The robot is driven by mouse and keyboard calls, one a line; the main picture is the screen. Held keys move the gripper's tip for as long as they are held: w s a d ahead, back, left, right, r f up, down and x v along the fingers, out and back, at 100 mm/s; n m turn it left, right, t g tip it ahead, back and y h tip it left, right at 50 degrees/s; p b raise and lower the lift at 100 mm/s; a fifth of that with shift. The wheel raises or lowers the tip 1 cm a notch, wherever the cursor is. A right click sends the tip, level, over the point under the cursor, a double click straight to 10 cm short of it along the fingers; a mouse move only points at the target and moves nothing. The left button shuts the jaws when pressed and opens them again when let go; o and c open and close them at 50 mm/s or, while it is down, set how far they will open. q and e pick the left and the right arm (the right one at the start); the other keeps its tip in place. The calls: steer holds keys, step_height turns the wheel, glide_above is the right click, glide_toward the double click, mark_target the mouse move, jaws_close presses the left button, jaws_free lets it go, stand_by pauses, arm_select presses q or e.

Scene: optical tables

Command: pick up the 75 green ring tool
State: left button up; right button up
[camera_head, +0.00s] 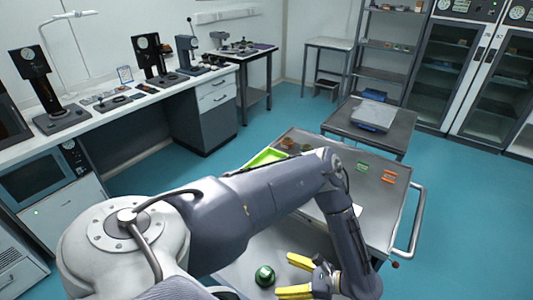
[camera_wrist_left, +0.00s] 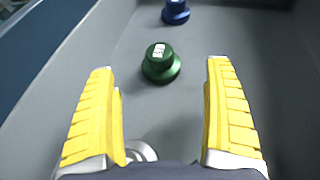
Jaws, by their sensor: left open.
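The green ring tool (camera_head: 265,276) stands on the grey surface of the cart near the bottom of the head view. In the left wrist view the green ring tool (camera_wrist_left: 160,64) has a wide round base, a narrower top and a white label whose number I cannot read surely. My left gripper (camera_head: 284,274) is open, its yellow fingers pointing towards the tool from the right in the head view. In the left wrist view the tool shows between and just beyond the fingertips, and nothing is held. My right gripper is not in view.
A blue ring tool (camera_wrist_left: 176,12) stands beyond the green one. A silver round piece (camera_wrist_left: 140,150) is partly hidden by the left finger. The cart top holds a light green tray (camera_head: 266,157), green pieces (camera_head: 361,167) and orange pieces (camera_head: 389,177). A metal handle (camera_head: 416,222) edges the cart.

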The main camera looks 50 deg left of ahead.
mark_target(265, 273)
arm_select(q)
steer(key=shift+x, duration=3.95)
steer(key=shift+f, duration=0.15)
steer(key=c, duration=1.3)
